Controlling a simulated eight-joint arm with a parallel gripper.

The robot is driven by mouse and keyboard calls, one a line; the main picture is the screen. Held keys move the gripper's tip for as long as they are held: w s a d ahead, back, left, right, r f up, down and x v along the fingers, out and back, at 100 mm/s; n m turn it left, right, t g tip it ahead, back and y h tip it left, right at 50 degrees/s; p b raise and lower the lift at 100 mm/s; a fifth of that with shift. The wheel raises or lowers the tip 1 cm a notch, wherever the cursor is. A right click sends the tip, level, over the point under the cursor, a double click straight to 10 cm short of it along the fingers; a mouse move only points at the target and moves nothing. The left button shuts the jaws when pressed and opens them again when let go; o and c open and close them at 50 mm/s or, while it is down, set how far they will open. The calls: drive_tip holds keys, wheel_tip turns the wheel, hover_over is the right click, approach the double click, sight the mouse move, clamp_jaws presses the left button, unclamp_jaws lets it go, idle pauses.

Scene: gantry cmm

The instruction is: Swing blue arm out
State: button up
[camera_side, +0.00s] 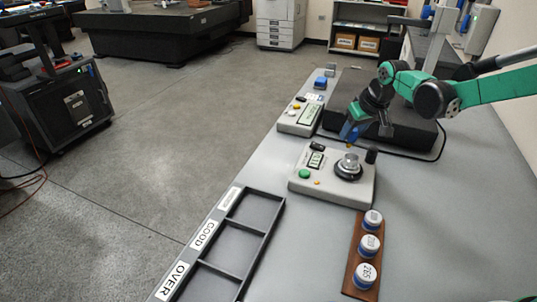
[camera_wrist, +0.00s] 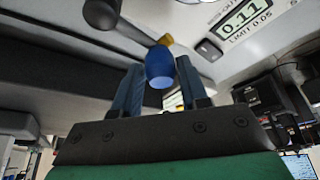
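The blue arm shows in the wrist view as a dark rod with a rounded blue end (camera_wrist: 160,68), running from a black post at upper left. In the side view, the gauge unit (camera_side: 300,187) has a round metal stage, a green button and a black post (camera_side: 371,157); most of the arm is hidden there by my gripper. My gripper (camera_side: 350,132) is low at the unit's far edge. In the wrist view, its two blue fingers (camera_wrist: 160,75) stand apart, with the blue end appearing between them. Whether either finger touches it is unclear.
The unit's display (camera_wrist: 243,20) reads 0.11, limit 0.05. A second grey unit (camera_side: 290,121) and a black slab (camera_side: 400,128) lie behind. A wooden rack (camera_side: 352,262) holds three labelled round pieces. A sorting tray (camera_side: 268,222) lies front left. The table's right front is clear.

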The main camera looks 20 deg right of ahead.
drive_tip(key=shift+r, duration=0.1)
drive_tip(key=shift+v, duration=2.75)
drive_tip(key=s+a+r+t, duration=0.1)
drive_tip(key=s+a, duration=0.3)
drive_tip(key=s, duration=1.1)
drive_tip(key=shift+s+a+r+t, duration=0.15)
drive_tip(key=shift+s+r+t, duration=0.2)
drive_tip(key=shift+t, duration=0.45)
